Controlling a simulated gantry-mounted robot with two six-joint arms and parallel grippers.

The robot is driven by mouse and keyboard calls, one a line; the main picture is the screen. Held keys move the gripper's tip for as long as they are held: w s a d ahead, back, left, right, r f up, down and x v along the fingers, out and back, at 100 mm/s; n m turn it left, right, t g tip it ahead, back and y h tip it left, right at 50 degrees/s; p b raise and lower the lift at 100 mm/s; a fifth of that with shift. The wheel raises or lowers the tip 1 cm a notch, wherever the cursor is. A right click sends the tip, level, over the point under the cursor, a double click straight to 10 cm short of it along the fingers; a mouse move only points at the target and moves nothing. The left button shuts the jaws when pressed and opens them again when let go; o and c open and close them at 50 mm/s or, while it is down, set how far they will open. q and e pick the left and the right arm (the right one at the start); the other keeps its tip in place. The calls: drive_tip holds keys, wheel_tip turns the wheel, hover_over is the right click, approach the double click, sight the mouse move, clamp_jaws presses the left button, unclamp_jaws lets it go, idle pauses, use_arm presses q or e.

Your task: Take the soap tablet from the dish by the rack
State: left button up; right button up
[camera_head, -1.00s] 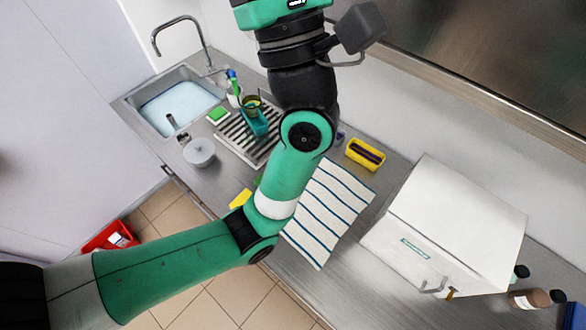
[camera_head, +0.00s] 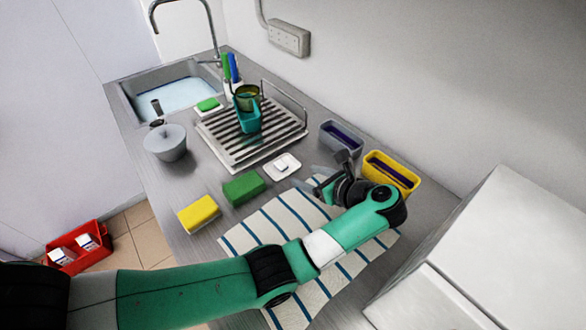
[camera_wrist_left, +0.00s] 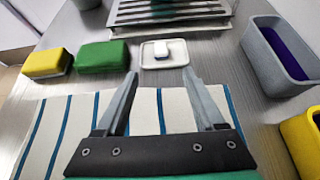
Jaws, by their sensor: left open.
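The soap tablet (camera_head: 284,162) is a small white block lying on a white square dish (camera_head: 272,170), just in front of the dish rack (camera_head: 235,158). In the left wrist view the soap tablet (camera_wrist_left: 160,48) sits on the dish (camera_wrist_left: 178,60), straight beyond my fingertips. My left gripper (camera_head: 308,180) is open and empty, just right of the dish in the head view. In the left wrist view its two spread fingers (camera_wrist_left: 162,75) are above the striped towel and point toward the dish. My right gripper is not in view.
A green sponge (camera_head: 243,187) and a yellow sponge (camera_head: 199,213) lie left of the striped towel (camera_head: 268,232). A grey bin (camera_head: 341,139) and a yellow bin (camera_head: 392,172) stand at the right. A white box (camera_head: 490,250) is further right. Bare counter surrounds the dish.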

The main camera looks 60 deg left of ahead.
use_arm(q)
approach(284, 166)
drive_tip(key=b+x, duration=0.1)
drive_tip(key=x, duration=0.2)
drive_tip(key=shift+s, duration=0.15)
drive_tip(key=shift+s+a+f, duration=0.1)
drive_tip(key=shift+s+a, duration=0.05)
drive_tip(key=shift+a, duration=0.25)
drive_tip(key=b+x, duration=0.1)
drive_tip(key=x, duration=0.4)
drive_tip(key=shift+f, duration=0.15)
drive_tip(key=shift+c, duration=0.5)
clamp_jaws()
